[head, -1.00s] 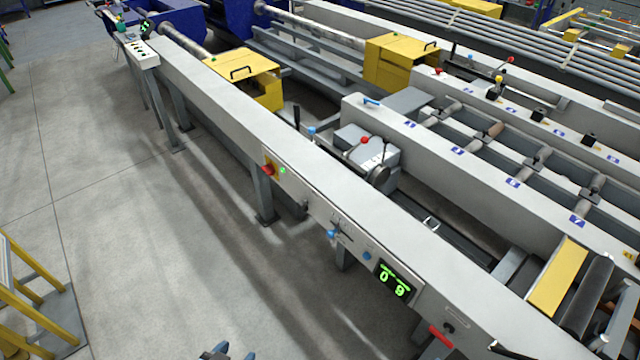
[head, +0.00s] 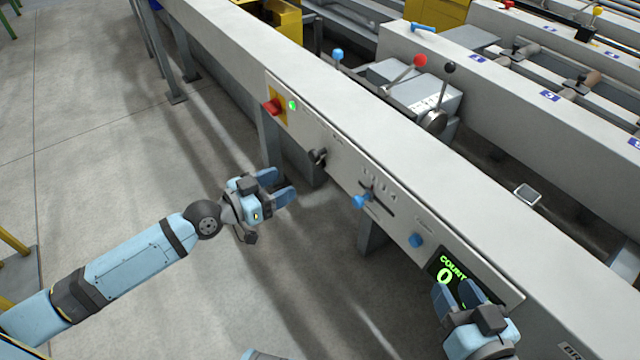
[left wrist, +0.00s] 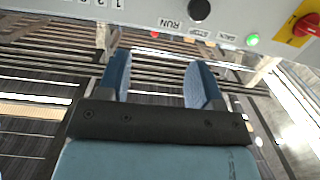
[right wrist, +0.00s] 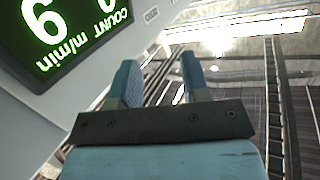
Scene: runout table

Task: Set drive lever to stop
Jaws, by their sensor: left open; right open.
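The drive lever, with a black knob (head: 318,156), sticks out of the front panel of the grey rail in the head view. In the left wrist view the knob (left wrist: 199,10) is at the top edge, close to the RUN label (left wrist: 170,24); the STOP label (left wrist: 201,34) is beside it. I cannot tell the exact setting. My left gripper (head: 281,184) is open and empty, left of the knob and apart from it. My right gripper (head: 456,290) is open and empty, in front of the lit count display (head: 447,268).
A red switch on a yellow plate (head: 272,106) and a green lamp (head: 292,105) are up-left of the lever. A blue-knobbed lever (head: 358,202) and a blue knob (head: 417,240) are down-right of it. The floor (head: 120,190) left of the rail is clear.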

